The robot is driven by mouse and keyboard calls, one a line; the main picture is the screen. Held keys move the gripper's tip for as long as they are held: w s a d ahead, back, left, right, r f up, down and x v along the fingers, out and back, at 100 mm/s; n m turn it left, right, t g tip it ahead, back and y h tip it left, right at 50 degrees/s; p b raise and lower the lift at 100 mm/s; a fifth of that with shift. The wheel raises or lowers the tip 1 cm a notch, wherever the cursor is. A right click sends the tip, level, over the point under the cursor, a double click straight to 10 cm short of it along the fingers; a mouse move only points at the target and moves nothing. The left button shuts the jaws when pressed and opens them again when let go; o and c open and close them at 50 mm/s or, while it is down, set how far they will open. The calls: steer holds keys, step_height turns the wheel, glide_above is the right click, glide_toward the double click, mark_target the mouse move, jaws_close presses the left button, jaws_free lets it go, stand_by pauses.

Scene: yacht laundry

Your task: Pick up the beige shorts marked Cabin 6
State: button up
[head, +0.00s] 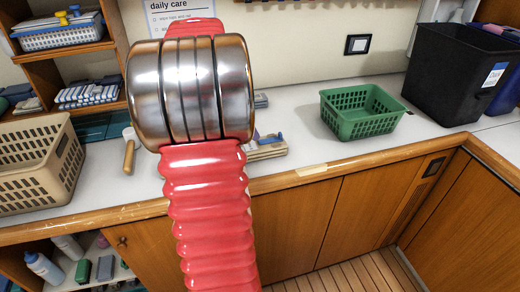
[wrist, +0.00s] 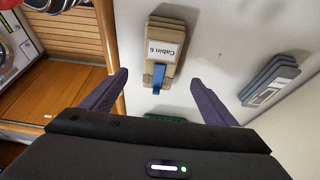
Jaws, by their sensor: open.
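The beige shorts (wrist: 168,38) lie folded on the white counter in the wrist view. They carry a white label reading "Cabin 6", upside down in this picture, and a blue clip (wrist: 158,76) at their near end. My gripper (wrist: 158,79) is open, its two purple fingers apart on either side of the clip end in the picture, with nothing between them held. In the head view, a beige folded item (head: 268,152) with a blue piece shows partly behind my red arm; my gripper is hidden there.
A green basket (head: 362,112), a black bin (head: 455,75) and a beige basket (head: 38,165) stand on the counter. Its wooden front edge (head: 312,170) is near.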

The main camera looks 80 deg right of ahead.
mark_target(259, 142)
steer(key=x, duration=0.6)
steer(key=shift+f, duration=0.1)
steer(key=shift+x, duration=2.55)
steer(key=shift+c, duration=0.5)
steer(key=c, duration=1.2)
steer(key=shift+o, duration=0.2)
step_height(259, 142, up, 10)
steer(key=shift+r, duration=0.1)
